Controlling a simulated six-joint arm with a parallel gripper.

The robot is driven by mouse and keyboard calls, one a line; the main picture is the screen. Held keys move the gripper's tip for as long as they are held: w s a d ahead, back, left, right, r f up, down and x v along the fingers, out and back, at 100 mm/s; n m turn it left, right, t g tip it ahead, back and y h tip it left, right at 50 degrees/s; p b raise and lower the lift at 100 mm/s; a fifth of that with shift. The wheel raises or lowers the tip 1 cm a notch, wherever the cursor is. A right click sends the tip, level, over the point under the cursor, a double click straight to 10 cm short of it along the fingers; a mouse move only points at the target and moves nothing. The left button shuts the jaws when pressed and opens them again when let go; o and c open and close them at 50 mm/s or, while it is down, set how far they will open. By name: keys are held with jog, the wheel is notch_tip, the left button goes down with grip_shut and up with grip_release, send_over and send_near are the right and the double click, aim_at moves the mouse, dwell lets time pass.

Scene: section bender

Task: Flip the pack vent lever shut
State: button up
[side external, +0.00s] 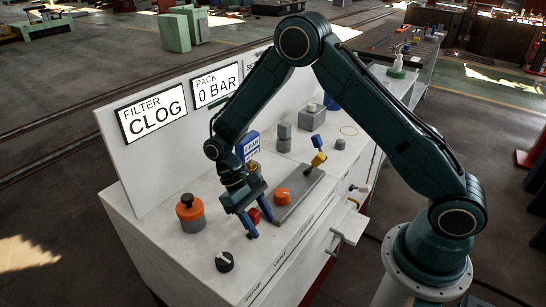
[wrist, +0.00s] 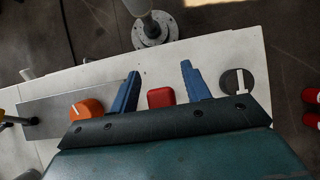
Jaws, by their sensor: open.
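My gripper (side external: 261,229) is low over the bench top with its two blue fingers apart and nothing between them. In the wrist view my gripper (wrist: 160,70) has the red button (wrist: 161,97) showing between its fingers; the same red button (side external: 253,216) is partly hidden by a finger in the side view. A yellow lever with a blue end (side external: 318,158) stands tilted up at the far end of the grey metal plate (side external: 300,197), away from my gripper. Its yellow part (wrist: 8,119) shows at the wrist view's left edge. No readable label confirms it as the pack vent lever.
An orange knob (side external: 282,195) sits on the plate, right of my gripper. A black knob (side external: 224,261) and an orange-topped grey cylinder (side external: 190,213) stand to the left. The panel screens read "FILTER CLOG" (side external: 152,114) and "PACK 0 BAR" (side external: 216,86). Grey blocks (side external: 312,117) stand farther back.

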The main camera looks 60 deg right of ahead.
jog(key=shift+s+f+t, duration=0.25)
jog(key=shift+s+t, duration=0.5)
jog(key=shift+t, duration=0.35)
jog(key=v, duration=1.3)
jog(key=s+d+r+t, duration=0.2)
jog(key=s+r+t, duration=0.1)
jog(key=s+r, duration=0.4)
jog(key=s+d+r+t, duration=0.3)
jog(key=s+r+t, duration=0.1)
jog(key=s+r, duration=0.3)
jog(key=shift+s+d+r, duration=0.2)
jog(key=shift+d+r, duration=0.15)
jog(key=shift+r, duration=0.85)
